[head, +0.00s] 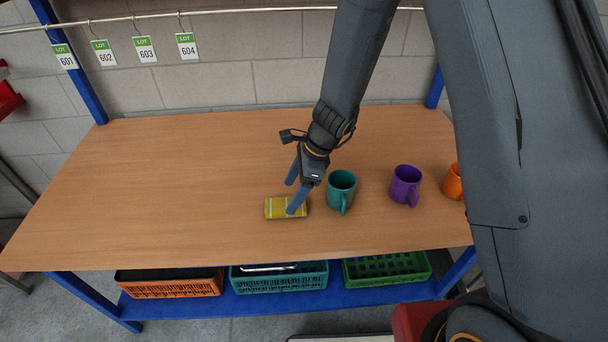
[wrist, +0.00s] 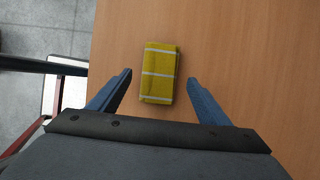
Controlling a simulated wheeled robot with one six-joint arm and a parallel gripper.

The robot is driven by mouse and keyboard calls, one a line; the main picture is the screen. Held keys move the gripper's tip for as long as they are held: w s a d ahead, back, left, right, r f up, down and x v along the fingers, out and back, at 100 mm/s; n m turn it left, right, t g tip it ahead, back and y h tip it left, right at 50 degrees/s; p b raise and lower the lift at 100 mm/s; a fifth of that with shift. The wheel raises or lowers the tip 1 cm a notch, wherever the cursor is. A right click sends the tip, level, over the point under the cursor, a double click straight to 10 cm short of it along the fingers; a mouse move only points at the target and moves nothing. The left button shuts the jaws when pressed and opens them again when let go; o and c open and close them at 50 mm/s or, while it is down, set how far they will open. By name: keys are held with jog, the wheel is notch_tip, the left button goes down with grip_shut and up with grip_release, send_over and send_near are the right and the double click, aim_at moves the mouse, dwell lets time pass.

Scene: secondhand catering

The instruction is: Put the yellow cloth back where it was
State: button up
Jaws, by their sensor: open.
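The yellow cloth (head: 276,208) is a small folded block with pale stripes. It lies flat on the wooden table near the front edge, left of a teal mug. It also shows in the wrist view (wrist: 160,75), ahead of the fingertips and roughly between their lines. My gripper (head: 295,192) is open, with its two blue fingers apart. In the head view one finger overlaps the right part of the cloth. In the wrist view my gripper (wrist: 160,75) has bare table between the fingers and the cloth's sides, and it holds nothing.
The teal mug (head: 341,190) stands just right of the cloth. A purple mug (head: 405,186) and an orange mug (head: 453,182) stand farther right. The table's left half is clear. Orange (head: 170,284), teal (head: 300,280) and green (head: 388,268) crates sit on the blue shelf below.

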jog(key=b+v, duration=0.1)
jog(key=v, duration=0.6)
jog(key=s+d+r+n+h, duration=0.1)
jog(key=s+d+r+n, duration=0.2)
jog(key=d+n, duration=0.2)
jog(key=s+d+r+n+t+h, duration=0.1)
jog(key=s+d+r+n+h, duration=0.1)
jog(key=s+d+n, duration=0.2)
jog(key=s+d+r+n+t+h, duration=0.1)
jog(key=s+d+r+n, duration=0.2)
jog(key=d+n, duration=0.5)
jog(key=shift+s+d+r+h, duration=0.35)
jog(key=shift+s+d, duration=0.2)
jog(key=shift+d, duration=0.25)
